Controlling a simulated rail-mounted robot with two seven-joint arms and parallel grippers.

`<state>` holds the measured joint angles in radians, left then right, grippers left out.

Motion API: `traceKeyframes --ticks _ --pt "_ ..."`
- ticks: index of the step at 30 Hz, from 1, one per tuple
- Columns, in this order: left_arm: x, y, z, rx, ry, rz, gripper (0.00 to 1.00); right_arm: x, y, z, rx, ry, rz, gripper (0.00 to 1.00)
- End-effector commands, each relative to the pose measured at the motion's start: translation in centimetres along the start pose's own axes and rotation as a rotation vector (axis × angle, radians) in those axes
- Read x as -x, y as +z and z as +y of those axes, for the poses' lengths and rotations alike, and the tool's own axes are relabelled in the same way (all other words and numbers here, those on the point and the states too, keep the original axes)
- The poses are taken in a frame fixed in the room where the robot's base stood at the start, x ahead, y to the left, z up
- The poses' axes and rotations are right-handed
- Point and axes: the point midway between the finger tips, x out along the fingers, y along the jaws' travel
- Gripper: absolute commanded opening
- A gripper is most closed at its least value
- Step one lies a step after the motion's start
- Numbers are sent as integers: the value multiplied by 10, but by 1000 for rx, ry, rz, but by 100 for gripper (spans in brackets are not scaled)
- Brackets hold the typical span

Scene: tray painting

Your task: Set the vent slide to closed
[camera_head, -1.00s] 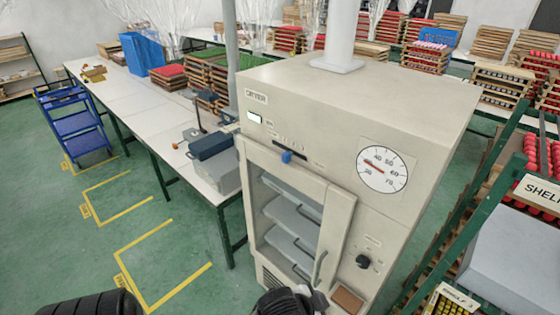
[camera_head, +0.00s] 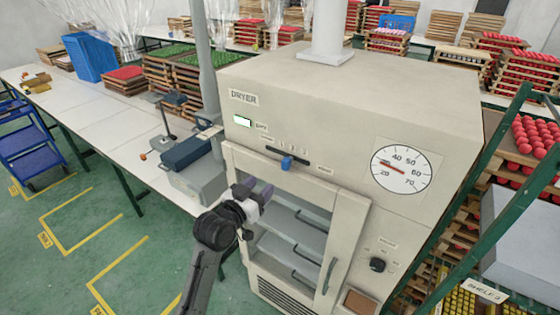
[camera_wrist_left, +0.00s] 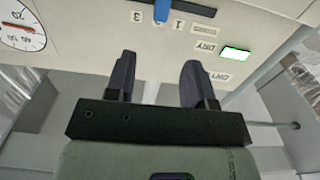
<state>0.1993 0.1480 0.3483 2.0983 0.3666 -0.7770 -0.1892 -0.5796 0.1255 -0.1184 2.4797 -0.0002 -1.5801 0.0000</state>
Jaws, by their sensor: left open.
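The vent slide is a blue knob (camera_head: 287,162) on a dark horizontal slot (camera_head: 271,151) in the upper front of the cream dryer (camera_head: 350,100). The knob sits about midway along the slot. In the left wrist view the blue knob (camera_wrist_left: 162,10) is at the top edge, partly cut off. My left gripper (camera_head: 254,191) is open and empty, in front of the dryer, below and left of the knob. In the left wrist view its two dark fingers (camera_wrist_left: 157,72) stand apart, with the knob beyond them and not touching. My right gripper is not in view.
The dryer's glazed door (camera_head: 330,250) with shelves lies below the slot. A round dial (camera_head: 401,170) and a dark rotary knob (camera_head: 377,264) are to the right. A white table (camera_head: 90,105) stands left, and a green shelf frame (camera_head: 470,180) right.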

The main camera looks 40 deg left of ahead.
Motion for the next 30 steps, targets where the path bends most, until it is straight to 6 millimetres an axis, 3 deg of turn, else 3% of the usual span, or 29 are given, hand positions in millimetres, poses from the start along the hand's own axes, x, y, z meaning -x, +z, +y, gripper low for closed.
traceKeyframes --ticks 18,30 --pt "-102 -1 0 -4 1 -5 49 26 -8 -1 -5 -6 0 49" --pt "-131 1 1 -6 2 -5 49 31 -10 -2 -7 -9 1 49"
